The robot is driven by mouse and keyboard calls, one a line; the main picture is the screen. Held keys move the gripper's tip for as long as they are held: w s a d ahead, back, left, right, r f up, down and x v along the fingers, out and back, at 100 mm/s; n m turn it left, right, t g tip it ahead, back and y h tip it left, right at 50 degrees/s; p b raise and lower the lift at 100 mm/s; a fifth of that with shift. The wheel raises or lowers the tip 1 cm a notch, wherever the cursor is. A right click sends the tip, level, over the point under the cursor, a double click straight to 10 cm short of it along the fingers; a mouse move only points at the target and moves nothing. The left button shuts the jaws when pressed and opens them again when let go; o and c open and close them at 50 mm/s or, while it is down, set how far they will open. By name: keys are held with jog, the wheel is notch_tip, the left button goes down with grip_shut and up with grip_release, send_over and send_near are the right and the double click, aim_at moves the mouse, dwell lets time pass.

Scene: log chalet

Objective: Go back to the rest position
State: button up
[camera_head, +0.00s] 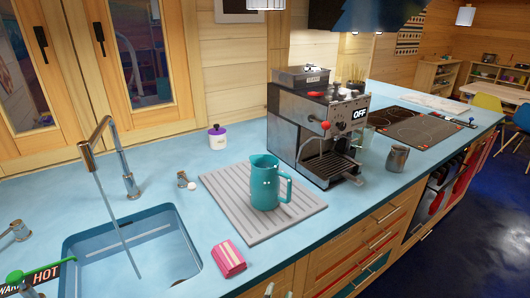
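My gripper and arm are not in view. A teal pitcher (265,183) stands upright on a grey ribbed mat (232,210) on the blue counter, with its handle to the right. A coffee machine (318,135) stands right of it, with an "OFF" label. A small metal jug (397,158) stands on the counter right of the machine.
A sink (130,262) with a tall tap (122,170) is at the left; a thin grey streak runs from the spout into the basin. A pink striped sponge or cloth (228,259) lies near the front edge. A white jar with a purple lid (217,138) stands at the back. A dark hob (415,127) is further right.

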jog(key=s+d+f+m+g+y, duration=0.1)
jog(key=s+d+f+m+y, duration=0.1)
jog(key=s+d+f+m, duration=0.3)
jog(key=s+d+f+m+y, duration=0.1)
jog(key=s+d+f+m, duration=0.1)
jog(key=s, duration=0.6)
jog(key=s+d+f+m+g+y, duration=0.1)
jog(key=s+d+f+m+y, duration=0.1)
jog(key=s+d+f+m, duration=0.3)
jog(key=s+d+r+m, duration=0.1)
jog(key=s+r+m, duration=0.5)
jog(key=s+m, duration=0.2)
jog(key=s+d+r+m+h, duration=0.1)
jog(key=s+d+r+m, duration=0.1)
jog(key=s+r+m, duration=0.4)
jog(key=s+m, duration=0.3)
jog(key=s, duration=0.3)
jog(key=shift+s+t, duration=0.4)
jog(key=shift+d, duration=0.1)
jog(key=shift+c, duration=0.3)
